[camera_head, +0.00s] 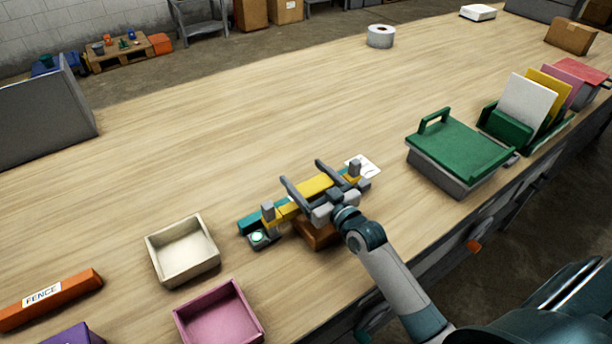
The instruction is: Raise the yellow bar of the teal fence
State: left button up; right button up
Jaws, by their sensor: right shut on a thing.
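The teal fence (250,222) stands near the middle front of the table, with grey posts and a small base with a pale green round spot at its left end. Its yellow bar (287,211) runs between the posts, slanting up to the right in the picture. My right gripper (306,187) reaches over the fence from the lower right and is shut on the yellow bar near its middle. The gripper hides part of the bar and fence. A brown block (317,234) sits just in front, partly under my gripper. My left gripper is not in view.
A cream tray (157,262) and a pink tray (180,325) lie to the left front. An orange bar labelled FENCE (75,288) lies at far left. A green-lidded box (455,150) stands to the right.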

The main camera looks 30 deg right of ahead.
notch_tip(320, 180, up, 4)
jog(key=p, duration=0.3)
jog(key=shift+r, duration=0.15)
jog(key=shift+w, duration=0.1)
jog(key=o, duration=1.5)
